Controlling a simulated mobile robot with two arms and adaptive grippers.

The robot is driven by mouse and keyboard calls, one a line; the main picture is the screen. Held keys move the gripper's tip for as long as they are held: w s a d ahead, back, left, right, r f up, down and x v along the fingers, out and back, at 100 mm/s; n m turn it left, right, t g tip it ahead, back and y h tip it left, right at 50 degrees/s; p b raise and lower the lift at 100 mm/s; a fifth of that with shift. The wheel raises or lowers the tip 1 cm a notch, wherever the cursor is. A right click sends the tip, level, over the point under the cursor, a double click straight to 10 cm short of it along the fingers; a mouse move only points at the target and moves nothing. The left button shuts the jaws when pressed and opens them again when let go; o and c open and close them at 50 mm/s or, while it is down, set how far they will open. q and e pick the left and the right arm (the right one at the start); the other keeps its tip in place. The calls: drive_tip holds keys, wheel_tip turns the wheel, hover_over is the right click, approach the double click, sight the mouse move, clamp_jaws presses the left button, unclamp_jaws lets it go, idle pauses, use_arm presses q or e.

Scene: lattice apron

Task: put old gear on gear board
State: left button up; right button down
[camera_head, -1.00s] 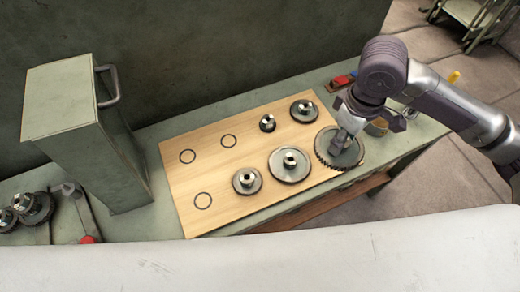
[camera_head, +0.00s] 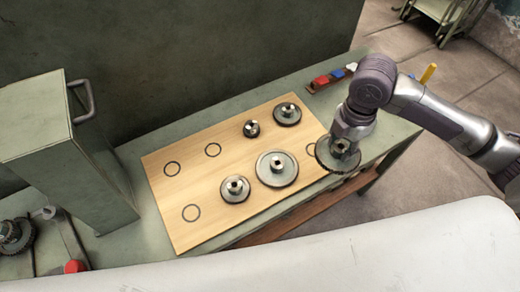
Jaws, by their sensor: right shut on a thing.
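A dark, toothed old gear (camera_head: 328,160) hangs from my right gripper (camera_head: 341,146), which is shut on its hub. The gear is at the right edge of the wooden gear board (camera_head: 232,215), partly in front of a ring mark (camera_head: 310,149). I cannot tell its height above the board. The board carries a small gear (camera_head: 251,129), a back right gear (camera_head: 287,116), a large gear (camera_head: 277,170) and a front gear (camera_head: 235,190). Three other ring marks on the left half are empty. My left gripper is not in view.
A tall green metal box (camera_head: 95,175) with a handle stands left of the board. More dark gears (camera_head: 12,238) and a red-ended tool (camera_head: 74,266) lie at the lower left. Red (camera_head: 320,82) and blue (camera_head: 337,74) items lie at the back right.

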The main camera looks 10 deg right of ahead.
drive_tip(key=w+f, duration=0.2)
drive_tip(key=w, duration=0.1)
drive_tip(key=w+a+f+p, duration=0.1)
drive_tip(key=w+f, duration=0.1)
drive_tip(key=w, duration=0.2)
drive_tip(key=w+a+f, duration=0.1)
drive_tip(key=w+f, duration=0.1)
drive_tip(key=w, duration=0.2)
drive_tip(key=shift+w+a+f, duration=0.2)
drive_tip(key=shift+w+f, duration=0.05)
drive_tip(key=shift+f, duration=0.15)
wheel_tip(320, 180, down, 3)
drive_tip(key=shift+f+p, duration=0.2)
drive_tip(key=shift+p, duration=0.4)
drive_tip(key=shift+f, duration=0.35)
drive_tip(key=c, duration=0.7)
unclamp_jaws()
drive_tip(key=shift+s+f, duration=0.1)
drive_tip(key=shift+f, duration=0.05)
drive_tip(key=shift+o, duration=0.2)
wheel_tip(320, 180, up, 12)
drive_tip(key=b, duration=0.1)
